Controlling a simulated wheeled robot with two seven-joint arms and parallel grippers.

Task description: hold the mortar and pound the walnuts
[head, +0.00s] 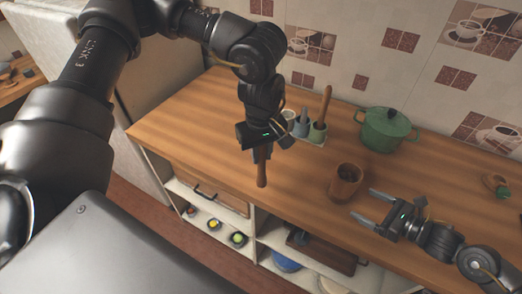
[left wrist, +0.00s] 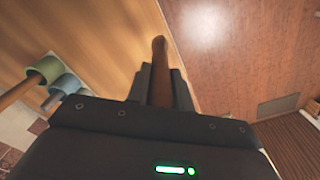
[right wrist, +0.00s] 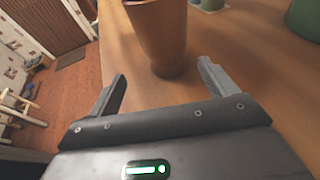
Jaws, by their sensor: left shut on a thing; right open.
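The brown wooden mortar (head: 345,185) stands upright on the counter; its opening looks dark and I cannot make out walnuts inside. My right gripper (head: 361,204) is open beside it, fingers pointing at it; in the right wrist view the mortar (right wrist: 160,40) is just ahead of the two fingertips (right wrist: 160,78), not clasped. My left gripper (head: 262,151) is shut on a wooden pestle (head: 262,172), which hangs down left of the mortar, apart from it. The pestle (left wrist: 159,75) also shows between the fingers in the left wrist view.
Behind the left gripper stand several cups (head: 300,128) with utensils in them. A green lidded pot (head: 385,129) stands behind the mortar. A small brown and green item (head: 497,184) lies at the far right. The wooden counter (head: 305,178) is clear between pestle and mortar.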

